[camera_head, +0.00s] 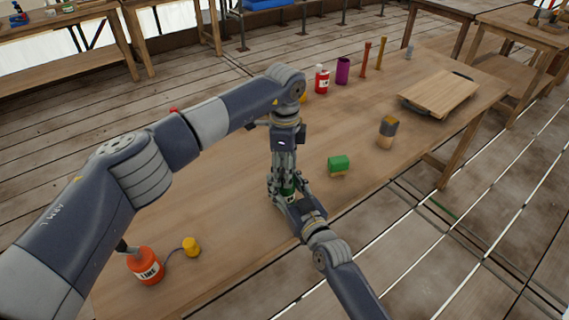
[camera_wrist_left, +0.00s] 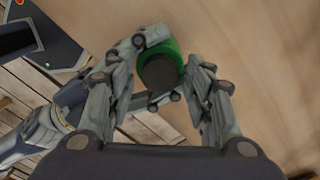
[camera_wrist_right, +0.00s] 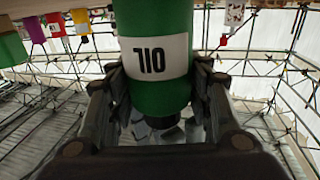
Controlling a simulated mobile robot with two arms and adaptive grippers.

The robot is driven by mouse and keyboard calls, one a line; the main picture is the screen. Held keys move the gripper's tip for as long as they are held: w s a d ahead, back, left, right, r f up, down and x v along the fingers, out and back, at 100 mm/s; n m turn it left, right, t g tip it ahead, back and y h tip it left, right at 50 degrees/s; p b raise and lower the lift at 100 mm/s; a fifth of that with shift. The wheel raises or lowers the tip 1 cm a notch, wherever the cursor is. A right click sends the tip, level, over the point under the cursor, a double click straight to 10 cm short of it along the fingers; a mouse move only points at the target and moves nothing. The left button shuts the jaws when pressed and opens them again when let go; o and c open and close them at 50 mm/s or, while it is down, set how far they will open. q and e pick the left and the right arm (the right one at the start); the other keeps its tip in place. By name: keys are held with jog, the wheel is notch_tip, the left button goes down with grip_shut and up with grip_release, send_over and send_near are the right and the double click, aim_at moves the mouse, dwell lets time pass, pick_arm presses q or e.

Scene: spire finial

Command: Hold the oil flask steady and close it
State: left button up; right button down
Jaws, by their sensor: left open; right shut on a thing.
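The oil flask (camera_head: 288,187) is a green cylinder with a dark round top, mostly hidden by both grippers in the head view. In the right wrist view its white label (camera_wrist_right: 153,57) appears upside down. My right gripper (camera_wrist_right: 157,100) is shut on the flask from the side. My left gripper (camera_head: 283,182) is open above it, and in the left wrist view the dark top (camera_wrist_left: 160,74) lies between its spread fingers. I cannot tell whether that top is a cap or the bare neck. A green cap-like piece with a tan base (camera_head: 339,163) stands on the table to the right.
The wooden table (camera_head: 235,205) holds a red-orange bottle (camera_head: 146,265) and yellow piece (camera_head: 191,246) at front left. A grey-and-tan piece (camera_head: 388,131) and wooden board (camera_head: 440,93) are at right. A red bottle (camera_head: 321,80) and purple cup (camera_head: 342,70) stand behind.

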pick_arm(q)
jog(key=c, duration=1.1)
jog(key=m, duration=0.6)
jog(key=shift+m, duration=0.4)
jog(key=o, duration=1.1)
jog(key=shift+o, duration=0.2)
